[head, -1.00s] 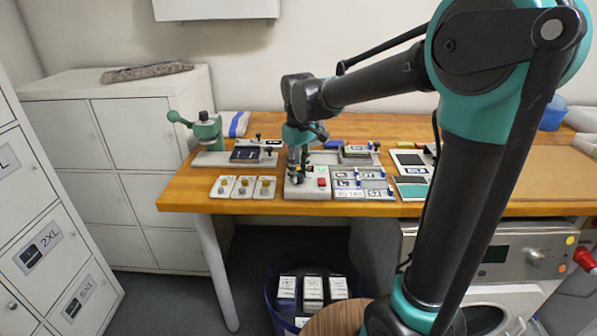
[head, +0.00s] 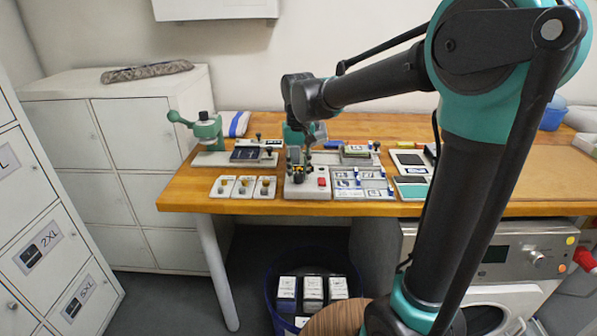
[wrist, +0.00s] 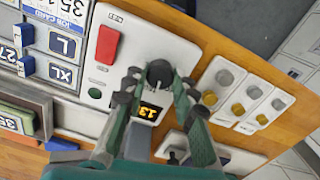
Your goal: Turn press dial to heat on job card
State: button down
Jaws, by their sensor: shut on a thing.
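The press control box (wrist: 157,40) is a pale panel with a red rocker switch (wrist: 107,45), a small green light (wrist: 95,92) and a lit yellow display (wrist: 148,112). Its black round dial (wrist: 159,73) carries a short pointer mark. My gripper (wrist: 160,82) has one finger on each side of the dial and is shut on it. In the head view my gripper (head: 297,160) is over the left part of the box (head: 306,193). The job card (wrist: 65,10) is at the top left of the wrist view, partly cut off; its full heat figure is unclear.
Size tiles (wrist: 62,45) marked L and XL sit in a rack beside the box. Three small plates with knobs (head: 243,187) lie left of it. The green-handled press (head: 207,131) stands behind them. A blue bin (head: 270,300) is below the table.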

aim_at(299, 174)
jog(key=shift+m, duration=1.1)
jog(key=c, duration=1.2)
grip_release()
jog(key=shift+r, duration=0.1)
notch_tip(299, 174, up, 12)
